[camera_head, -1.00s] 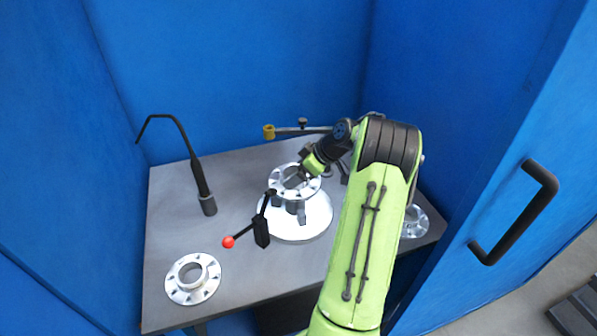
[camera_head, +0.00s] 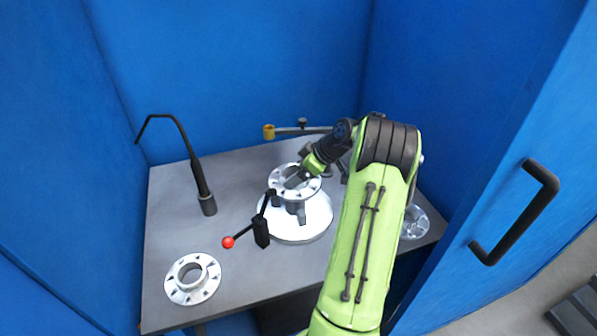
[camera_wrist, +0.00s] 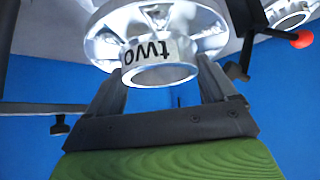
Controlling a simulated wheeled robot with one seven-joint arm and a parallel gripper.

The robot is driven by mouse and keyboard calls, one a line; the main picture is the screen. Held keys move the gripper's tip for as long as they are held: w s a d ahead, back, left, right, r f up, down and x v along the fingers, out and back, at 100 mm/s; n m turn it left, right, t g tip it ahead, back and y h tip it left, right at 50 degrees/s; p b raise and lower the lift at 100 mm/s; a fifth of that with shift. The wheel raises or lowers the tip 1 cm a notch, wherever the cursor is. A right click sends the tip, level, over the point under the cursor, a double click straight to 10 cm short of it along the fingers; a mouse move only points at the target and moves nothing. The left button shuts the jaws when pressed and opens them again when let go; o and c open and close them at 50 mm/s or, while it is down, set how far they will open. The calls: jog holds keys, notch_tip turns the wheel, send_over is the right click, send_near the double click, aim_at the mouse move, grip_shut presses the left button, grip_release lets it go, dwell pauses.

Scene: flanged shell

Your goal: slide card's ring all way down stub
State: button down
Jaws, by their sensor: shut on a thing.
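A silver flanged ring (camera_head: 287,192) sits above a round white base (camera_head: 318,228) in the middle of the table. My gripper (camera_head: 307,171) reaches it from the back right. In the wrist view, the ring's collar (camera_wrist: 160,72) bears the word "two", and my gripper (camera_wrist: 160,84) has a finger on each side of it, shut on it. Grey upright parts (camera_head: 300,212) show between the ring and the base. The stub is hidden, so I cannot tell how far down the ring sits on it. I make out no card.
A red-knobbed lever (camera_head: 229,242) stands in front of the base. Another flanged ring (camera_head: 192,292) lies front left, and a third (camera_head: 415,228) lies right, partly behind my arm. A black curved-neck stand (camera_head: 203,185) is left, a yellow-ended bar (camera_head: 269,132) behind. Blue walls (camera_head: 240,70) enclose the table.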

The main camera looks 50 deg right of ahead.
aim_at(299, 189)
jog(key=shift+f+b, duration=2.8)
jog(key=shift+f, duration=0.4)
jog(key=shift+c, duration=0.8)
grip_release()
jog(key=shift+o, duration=0.8)
jog(key=shift+s+f, duration=0.1)
jog(key=shift+f, duration=0.05)
jog(key=p+v, duration=0.4)
jog(key=v, duration=1.2)
jog(key=shift+a, duration=0.2)
jog(key=shift+w, duration=0.2)
